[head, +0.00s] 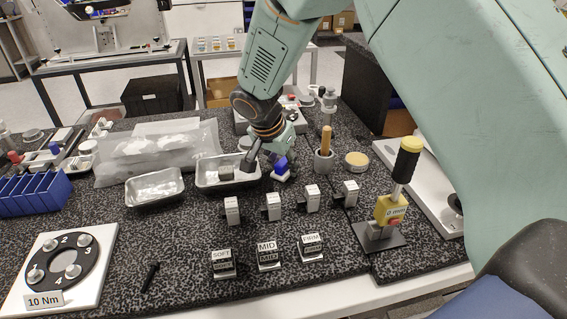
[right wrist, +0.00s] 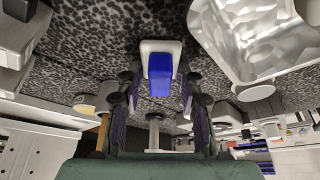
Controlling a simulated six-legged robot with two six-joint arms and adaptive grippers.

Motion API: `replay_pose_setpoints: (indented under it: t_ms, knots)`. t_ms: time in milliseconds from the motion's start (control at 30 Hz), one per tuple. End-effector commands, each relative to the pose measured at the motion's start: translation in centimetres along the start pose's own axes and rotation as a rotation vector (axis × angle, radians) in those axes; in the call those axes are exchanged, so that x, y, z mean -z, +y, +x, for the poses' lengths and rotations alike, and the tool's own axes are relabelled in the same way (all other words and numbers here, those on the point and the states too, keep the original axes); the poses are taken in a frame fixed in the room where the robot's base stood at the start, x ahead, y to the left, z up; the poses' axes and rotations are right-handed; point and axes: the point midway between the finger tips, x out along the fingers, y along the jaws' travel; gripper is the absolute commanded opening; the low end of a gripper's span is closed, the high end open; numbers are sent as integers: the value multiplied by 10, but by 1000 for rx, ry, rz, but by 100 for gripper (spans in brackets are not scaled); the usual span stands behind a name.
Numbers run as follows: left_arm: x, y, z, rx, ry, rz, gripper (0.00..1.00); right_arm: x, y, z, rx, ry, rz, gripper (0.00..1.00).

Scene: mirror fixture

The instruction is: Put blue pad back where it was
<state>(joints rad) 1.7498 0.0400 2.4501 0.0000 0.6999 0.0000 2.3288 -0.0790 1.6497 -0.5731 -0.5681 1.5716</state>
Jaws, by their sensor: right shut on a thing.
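The blue pad (head: 281,164) has a white base and is at my right gripper (head: 268,160), just right of the right-hand metal tray (head: 203,183). In the right wrist view the blue pad (right wrist: 160,72) sits between the two fingers of my right gripper (right wrist: 159,92), with its white base (right wrist: 160,47) beyond. The right gripper is shut on the pad. The pad looks clear of the tray; whether it touches the speckled table mat (head: 190,240) I cannot tell. My left gripper is not in view.
Another metal tray (head: 154,189) stands left. Labelled stands SOFT (head: 222,262), MID (head: 268,256) and FIRM (head: 312,247) are in front, with a row of small grey stands behind them. A wooden-handled tool in a cup (head: 324,160) and a yellow lever post (head: 390,212) stand right.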

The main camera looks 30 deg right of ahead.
Motion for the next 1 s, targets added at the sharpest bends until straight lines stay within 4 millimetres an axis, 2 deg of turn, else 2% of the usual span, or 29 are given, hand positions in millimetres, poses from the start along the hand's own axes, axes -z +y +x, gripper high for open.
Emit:
replay_pose_setpoints:
  t_ms: [200, 233, 467, 867, 1000]
  knots:
    - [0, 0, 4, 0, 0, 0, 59, -2, 0, 4, -1, 0, 0, 7]
    - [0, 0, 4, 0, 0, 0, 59, -1, 0, 3, -1, 0, 0, 39]
    - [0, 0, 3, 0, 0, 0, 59, -1, 0, 2, -1, -1, 0, 59]
    - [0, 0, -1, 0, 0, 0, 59, 0, 0, -1, -1, -1, 0, 59]
    - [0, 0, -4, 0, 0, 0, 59, 2, -1, -23, 3, 3, 1, 59]
